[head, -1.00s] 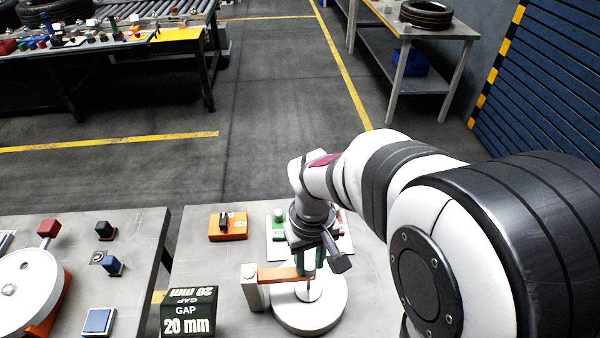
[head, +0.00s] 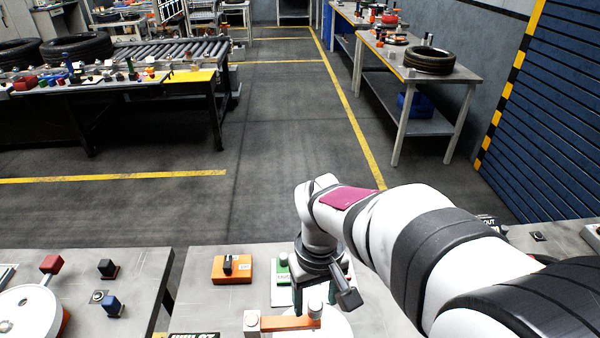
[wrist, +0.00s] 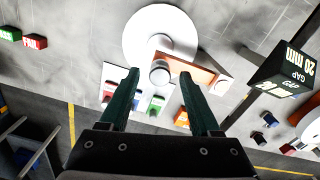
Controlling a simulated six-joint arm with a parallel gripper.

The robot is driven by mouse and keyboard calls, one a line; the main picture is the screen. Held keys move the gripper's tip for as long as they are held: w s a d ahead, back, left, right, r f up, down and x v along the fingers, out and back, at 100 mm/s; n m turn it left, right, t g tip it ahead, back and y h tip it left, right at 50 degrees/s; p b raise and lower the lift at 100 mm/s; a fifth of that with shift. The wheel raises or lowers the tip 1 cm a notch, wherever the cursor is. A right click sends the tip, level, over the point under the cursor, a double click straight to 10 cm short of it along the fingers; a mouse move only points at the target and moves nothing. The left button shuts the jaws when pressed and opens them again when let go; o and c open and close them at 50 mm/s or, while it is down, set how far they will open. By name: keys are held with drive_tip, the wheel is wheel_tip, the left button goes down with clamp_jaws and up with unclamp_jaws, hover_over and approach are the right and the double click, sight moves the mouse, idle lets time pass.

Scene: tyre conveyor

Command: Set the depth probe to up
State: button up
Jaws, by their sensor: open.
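The depth probe is an orange arm (head: 285,323) on a pale post (head: 251,321), with a round pale knob (head: 315,308) at its end, over a white disc (head: 335,327). In the wrist view the knob (wrist: 160,73) lies between my fingertips, with the orange arm (wrist: 192,70) running right and the white disc (wrist: 160,30) beyond. My gripper (wrist: 160,78) is open above the knob, one finger on each side. In the head view my gripper (head: 315,294) is just behind the knob, partly hidden by its own wrist. The probe's tip is hidden.
A dark display (wrist: 285,75) reads GAP 20 mm beside the post. An orange block (head: 231,269) with a black switch and a panel with green and red buttons (wrist: 140,100) stand nearby. A left table (head: 140,270) carries a white dial and small blocks.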

drive_tip(key=shift+r, duration=0.1)
wheel_tip(320, 180, up, 16)
drive_tip(key=shift+f, duration=0.2)
drive_tip(key=shift+s, duration=0.1)
drive_tip(key=s+f+m+y, duration=0.1)
drive_tip(key=s+f+m, duration=0.3)
drive_tip(key=s+f, duration=0.2)
drive_tip(key=s+d+f+m, duration=0.1)
drive_tip(key=s+f+m, duration=0.3)
drive_tip(key=s, duration=0.7)
wheel_tip(320, 180, down, 2)
drive_tip(key=shift+d+f+m+y, duration=0.25)
drive_tip(key=shift+d+m+y, duration=0.05)
drive_tip(key=shift+y, duration=0.1)
